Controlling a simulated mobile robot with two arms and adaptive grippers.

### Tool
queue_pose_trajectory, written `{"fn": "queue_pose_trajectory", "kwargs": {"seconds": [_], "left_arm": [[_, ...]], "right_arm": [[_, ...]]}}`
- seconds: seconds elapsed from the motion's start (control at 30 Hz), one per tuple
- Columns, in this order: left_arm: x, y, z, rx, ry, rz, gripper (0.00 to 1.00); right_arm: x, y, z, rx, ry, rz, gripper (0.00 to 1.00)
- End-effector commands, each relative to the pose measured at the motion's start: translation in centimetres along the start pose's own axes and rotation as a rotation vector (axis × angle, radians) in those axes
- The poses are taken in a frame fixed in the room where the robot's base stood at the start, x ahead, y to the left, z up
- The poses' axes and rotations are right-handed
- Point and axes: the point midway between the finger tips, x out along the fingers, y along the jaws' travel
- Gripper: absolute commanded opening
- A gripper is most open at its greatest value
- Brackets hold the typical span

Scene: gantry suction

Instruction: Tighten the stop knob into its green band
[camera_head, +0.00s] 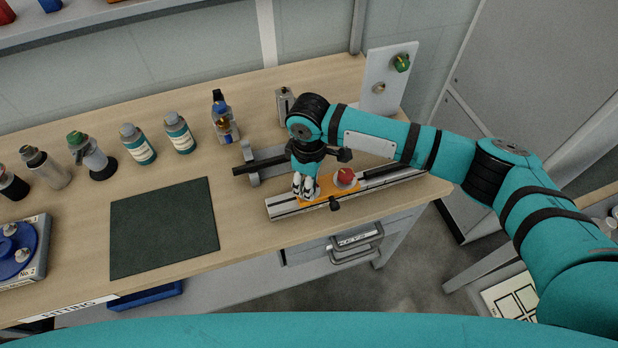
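A linear rail (284,206) lies along the front right edge of the bench, with an orange carriage (318,193) on it. A red knob (345,176) stands on the carriage, and a small black knob (335,204) sticks out at its front. I cannot tell for sure which is the stop knob, and no green band can be made out on either. My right gripper (303,188) points down at the left end of the carriage, left of the red knob. Its fingertips are close together; what lies between them is hidden. My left gripper is out of view.
A dark mat (164,228) lies left of the rail. Several bottles (138,144) stand along the back. An upright white panel (385,82) with a green knob (401,63) stands behind my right arm. A blue round fixture (12,250) sits far left.

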Motion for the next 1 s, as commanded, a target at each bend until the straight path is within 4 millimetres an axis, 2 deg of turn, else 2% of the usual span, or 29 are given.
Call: {"fn": "queue_pose_trajectory", "kwargs": {"seconds": [0.07, 0.1, 0.23, 0.5, 0.63, 0.77, 1.0], "left_arm": [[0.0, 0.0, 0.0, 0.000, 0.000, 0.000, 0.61], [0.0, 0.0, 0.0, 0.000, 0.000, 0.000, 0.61], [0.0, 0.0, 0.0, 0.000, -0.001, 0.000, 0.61], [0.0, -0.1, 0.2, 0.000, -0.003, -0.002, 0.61], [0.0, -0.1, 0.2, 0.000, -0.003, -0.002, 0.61], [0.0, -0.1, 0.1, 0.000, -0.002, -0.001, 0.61], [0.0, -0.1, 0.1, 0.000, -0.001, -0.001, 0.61]], "right_arm": [[-0.1, 0.1, -0.1, 0.000, 0.003, 0.002, 0.06], [-0.1, 0.1, -0.1, 0.000, 0.003, 0.002, 0.43], [-0.1, 0.1, -0.1, -0.001, 0.002, 0.002, 0.60], [-0.1, 0.0, 0.0, -0.002, 0.001, 0.001, 0.61], [-1.0, 0.1, -0.1, -0.002, 0.002, 0.002, 0.61], [-3.2, 0.1, -0.1, -0.003, 0.004, 0.003, 0.61], [-8.4, 0.1, -0.1, -0.003, 0.004, 0.003, 0.61]]}}
